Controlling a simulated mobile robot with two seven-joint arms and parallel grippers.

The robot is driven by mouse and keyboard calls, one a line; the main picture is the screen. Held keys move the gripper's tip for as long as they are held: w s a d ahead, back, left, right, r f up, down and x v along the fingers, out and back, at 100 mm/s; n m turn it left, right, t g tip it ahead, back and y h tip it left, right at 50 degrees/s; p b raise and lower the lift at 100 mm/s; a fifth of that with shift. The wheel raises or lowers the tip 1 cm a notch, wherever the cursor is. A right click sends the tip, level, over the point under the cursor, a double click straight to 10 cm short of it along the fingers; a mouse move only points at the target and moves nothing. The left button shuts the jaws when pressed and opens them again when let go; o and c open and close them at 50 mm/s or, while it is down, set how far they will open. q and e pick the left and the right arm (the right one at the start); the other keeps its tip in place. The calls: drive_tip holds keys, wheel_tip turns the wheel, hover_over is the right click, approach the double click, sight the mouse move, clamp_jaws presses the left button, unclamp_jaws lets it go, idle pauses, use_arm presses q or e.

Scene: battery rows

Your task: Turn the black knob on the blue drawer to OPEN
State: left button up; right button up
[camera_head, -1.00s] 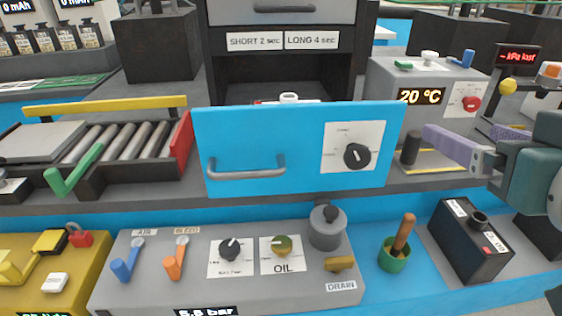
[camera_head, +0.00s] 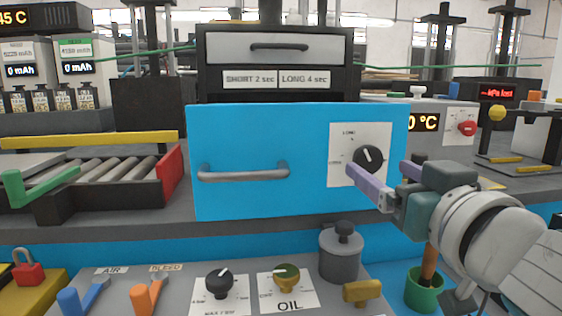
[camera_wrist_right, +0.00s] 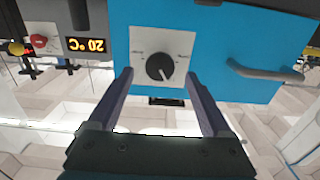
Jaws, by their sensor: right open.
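The blue drawer (camera_head: 240,140) faces me with a grey bar handle (camera_head: 245,174) on its left half. The black knob (camera_head: 368,159) sits on a white label plate (camera_head: 345,142) on the right half; its white pointer line points up and slightly left. My right gripper (camera_head: 380,180) is just in front of the plate, its purple fingers near the knob's lower side. In the right wrist view the fingers (camera_wrist_right: 160,90) are apart, with the knob (camera_wrist_right: 159,66) beyond and between them, not touched. The drawer (camera_wrist_right: 235,50) fills the upper part there. My left gripper is out of view.
Below the drawer, a grey panel holds blue and orange levers, two knobs (camera_head: 286,278), and a grey canister (camera_head: 340,255). A green cup (camera_head: 424,288) stands below my right arm. A roller tray with a red end (camera_head: 170,174) lies left.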

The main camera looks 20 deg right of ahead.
sight(371, 163)
drive_tip(key=shift+x, duration=1.95)
drive_tip(key=shift+c, duration=0.3)
clamp_jaws()
